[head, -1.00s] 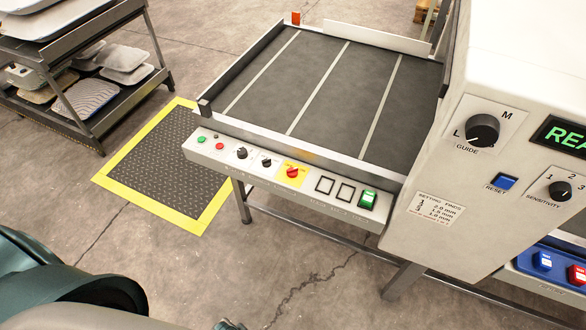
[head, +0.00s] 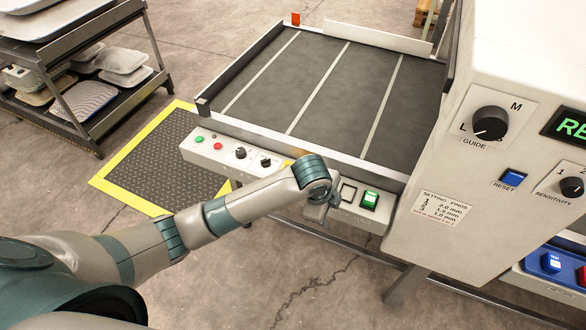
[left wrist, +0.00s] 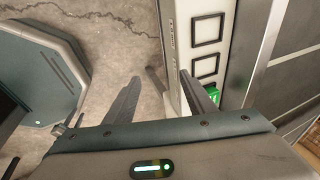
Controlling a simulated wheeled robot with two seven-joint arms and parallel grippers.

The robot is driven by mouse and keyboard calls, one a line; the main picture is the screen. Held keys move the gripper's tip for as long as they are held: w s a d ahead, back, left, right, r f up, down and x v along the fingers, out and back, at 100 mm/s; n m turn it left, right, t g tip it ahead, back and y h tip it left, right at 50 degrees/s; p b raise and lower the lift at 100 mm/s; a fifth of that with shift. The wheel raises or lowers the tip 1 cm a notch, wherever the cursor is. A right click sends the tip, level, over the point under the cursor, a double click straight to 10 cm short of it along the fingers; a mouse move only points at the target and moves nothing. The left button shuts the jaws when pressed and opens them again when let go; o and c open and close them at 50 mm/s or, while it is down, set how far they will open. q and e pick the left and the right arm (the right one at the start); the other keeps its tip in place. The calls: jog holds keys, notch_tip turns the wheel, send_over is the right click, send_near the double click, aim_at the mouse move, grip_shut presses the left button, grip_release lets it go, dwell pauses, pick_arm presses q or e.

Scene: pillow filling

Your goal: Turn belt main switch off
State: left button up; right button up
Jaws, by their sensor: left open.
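The belt's front control panel (head: 225,157) runs along the near edge of the belt table. A green lit rocker switch (head: 369,200) is at its right end; part of it also shows in the left wrist view (left wrist: 212,91), beside a finger. My left gripper (head: 322,211) hangs in front of the panel, just left of that switch. In the left wrist view its two fingers (left wrist: 160,98) are apart with nothing between them. My left wrist hides the red knob; only a bit of its yellow plate (head: 287,163) shows. My right gripper is out of view.
The panel also has a green button (head: 199,139), a red button (head: 218,146) and two black knobs. A white machine housing (head: 440,180) with dials stands close on the right. A rack (head: 90,80) stands at the far left. Open floor lies in front.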

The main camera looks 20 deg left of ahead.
pick_arm(q)
jog(key=w+a+r+m+y, duration=0.2)
jog(key=w+a+r+m, duration=0.1)
jog(key=r, duration=0.4)
jog(key=w+a+r+m+y, duration=0.3)
jog(key=a+r+m, duration=0.2)
jog(key=a+r, duration=0.2)
jog(key=shift+w+a+r+m+b, duration=0.3)
jog(key=shift+w+a+r+m, duration=0.05)
jog(key=shift+r+m, duration=0.1)
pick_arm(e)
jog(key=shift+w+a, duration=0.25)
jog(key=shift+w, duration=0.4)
pick_arm(q)
jog(key=shift+f, duration=0.15)
jog(key=p+x, duration=0.2)
jog(key=x, duration=1.5)
jog(key=shift+w, duration=0.1)
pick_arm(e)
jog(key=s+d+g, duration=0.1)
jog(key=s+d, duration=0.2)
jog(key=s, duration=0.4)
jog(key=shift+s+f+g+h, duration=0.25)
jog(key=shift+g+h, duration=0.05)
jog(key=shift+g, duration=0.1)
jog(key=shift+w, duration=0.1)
